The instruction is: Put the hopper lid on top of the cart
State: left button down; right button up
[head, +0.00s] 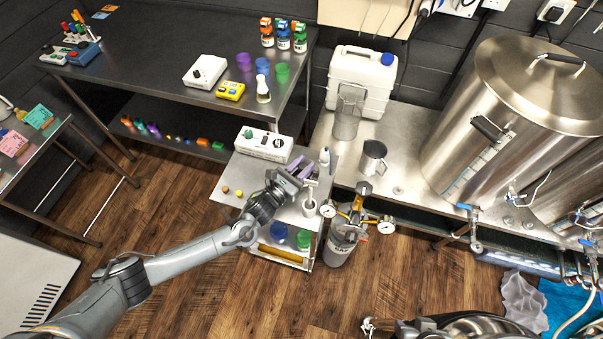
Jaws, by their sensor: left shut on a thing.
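The cart (233,176) is a small steel trolley in the middle of the head view, with a flat top and a lower shelf. My left gripper (296,172) is over the right part of the cart top, shut on a small purple-grey thing (297,163). This seems to be the hopper lid, but it is small and partly hidden by the fingers. I cannot tell whether it touches the cart top.
A gas cylinder (337,250) with gauges stands right of the cart. The cart top's left part is mostly clear.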

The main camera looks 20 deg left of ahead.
pick_arm(q)
notch_tip(320, 180, down, 4)
jog(key=shift+w+r+b, duration=0.1)
jog(key=shift+r+b, duration=0.15)
jog(key=shift+b, duration=0.05)
jog(key=shift+f, duration=0.45)
jog(key=shift+f, duration=0.1)
jog(key=c, duration=1.3)
grip_release()
jog(key=shift+f, duration=0.1)
jog(key=o, duration=0.5)
